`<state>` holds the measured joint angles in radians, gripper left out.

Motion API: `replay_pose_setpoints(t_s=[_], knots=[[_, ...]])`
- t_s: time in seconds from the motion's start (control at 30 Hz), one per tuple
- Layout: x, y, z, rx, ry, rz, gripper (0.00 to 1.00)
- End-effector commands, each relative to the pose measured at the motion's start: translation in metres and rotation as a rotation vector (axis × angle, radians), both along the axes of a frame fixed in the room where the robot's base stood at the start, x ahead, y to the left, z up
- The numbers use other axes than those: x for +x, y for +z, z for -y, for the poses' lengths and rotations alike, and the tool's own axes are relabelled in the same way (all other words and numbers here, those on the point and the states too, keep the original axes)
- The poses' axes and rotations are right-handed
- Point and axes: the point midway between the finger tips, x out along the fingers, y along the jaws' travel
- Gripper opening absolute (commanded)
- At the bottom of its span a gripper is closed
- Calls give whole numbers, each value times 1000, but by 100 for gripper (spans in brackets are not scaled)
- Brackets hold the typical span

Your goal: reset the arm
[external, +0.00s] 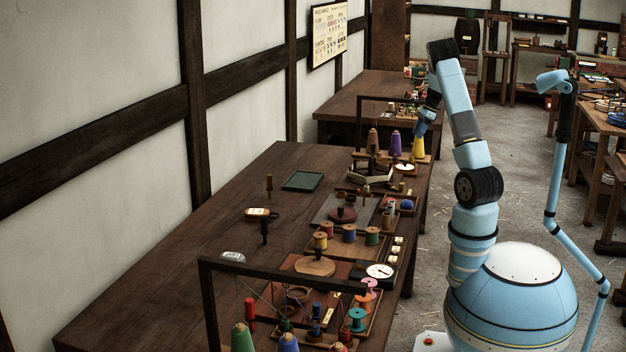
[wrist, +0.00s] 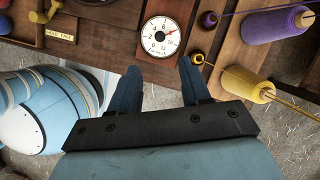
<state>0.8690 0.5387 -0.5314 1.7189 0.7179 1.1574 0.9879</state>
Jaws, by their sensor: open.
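My gripper (external: 421,127) hangs from my bent arm over the right edge of the long table (external: 165,245), close to the yellow thread cone (external: 419,148). In the wrist view my gripper (wrist: 160,66) has its two blue fingers wide apart with nothing between them. A white-faced dial (wrist: 160,37) lies on the table just beyond the fingertips. The yellow cone (wrist: 239,81) and the purple cone (wrist: 270,27) lie to the right of the fingers in that view, apart from them.
A black frame (external: 275,275) stands at the table's near end. Several spools, among them a green one (external: 372,236), crowd the table's right side. A green tray (external: 303,180) lies farther left. The left part of the tabletop is mostly bare. Floor (external: 480,150) shows right of the table.

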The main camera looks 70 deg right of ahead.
Motion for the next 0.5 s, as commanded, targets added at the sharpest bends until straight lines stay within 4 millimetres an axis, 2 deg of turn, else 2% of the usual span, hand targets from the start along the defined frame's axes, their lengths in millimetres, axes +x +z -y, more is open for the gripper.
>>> replay_pose_setpoints(t_s=[0.17, 0.27, 0.37, 0.5], knots=[[3, 2, -3, -3, 10, 3, 47], [13, 13, -16, -18, 59, 13, 47], [32, 30, -43, -47, 157, 30, 47], [61, 59, -95, -104, 339, 58, 47]])
